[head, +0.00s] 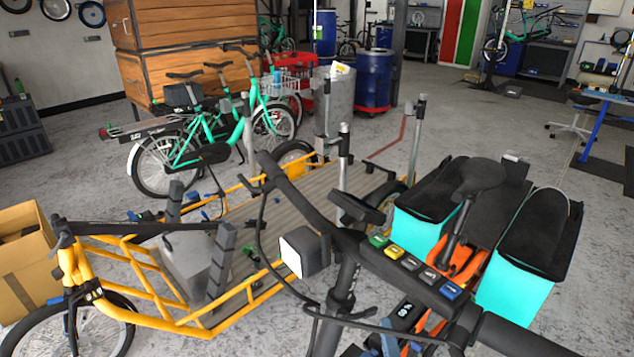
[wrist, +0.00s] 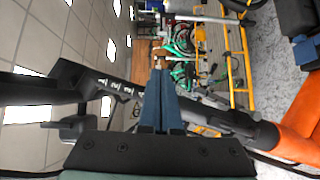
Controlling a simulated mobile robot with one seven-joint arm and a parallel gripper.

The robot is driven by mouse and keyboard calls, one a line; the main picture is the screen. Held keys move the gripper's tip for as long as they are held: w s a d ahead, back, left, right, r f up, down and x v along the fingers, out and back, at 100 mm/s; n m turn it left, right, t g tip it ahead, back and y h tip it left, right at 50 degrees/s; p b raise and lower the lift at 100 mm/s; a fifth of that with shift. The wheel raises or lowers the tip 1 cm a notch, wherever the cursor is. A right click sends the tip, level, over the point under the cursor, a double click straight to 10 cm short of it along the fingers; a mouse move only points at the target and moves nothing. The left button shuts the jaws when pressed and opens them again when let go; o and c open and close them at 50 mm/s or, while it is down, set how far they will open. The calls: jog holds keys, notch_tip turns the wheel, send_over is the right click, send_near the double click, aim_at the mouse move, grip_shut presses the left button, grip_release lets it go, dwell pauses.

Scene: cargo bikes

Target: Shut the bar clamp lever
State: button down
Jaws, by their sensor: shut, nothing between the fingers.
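The black handlebar (head: 300,195) of the near bike crosses the head view, with its upright stem (head: 345,285) below. In the wrist view, dark bike parts (wrist: 225,115) run across behind my gripper, and a dark piece with white number marks (wrist: 120,87) lies left of the fingers. I cannot clearly pick out the clamp lever or tell its position. My gripper (wrist: 160,70) shows in the wrist view with its blue-grey fingers together and empty. The fingers overlap the dark parts in the picture; I cannot tell whether they touch.
Square coloured buttons (head: 397,252) and a boxy lamp (head: 304,251) sit at the handlebar. Turquoise boxes (head: 515,290) flank the near bike's saddle (head: 478,178). A yellow cargo bike (head: 130,262) stands at left, with green bikes (head: 205,135) behind it.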

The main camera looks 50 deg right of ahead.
jog(key=shift+w+d+f, duration=0.1)
jog(key=shift+w+d, duration=0.1)
jog(key=shift+d, duration=0.2)
jog(key=shift+w+d+f, duration=0.1)
jog(key=shift+w+d, duration=0.05)
jog(key=shift+d, duration=0.25)
jog(key=shift+w+d, duration=0.1)
jog(key=shift+f, duration=0.1)
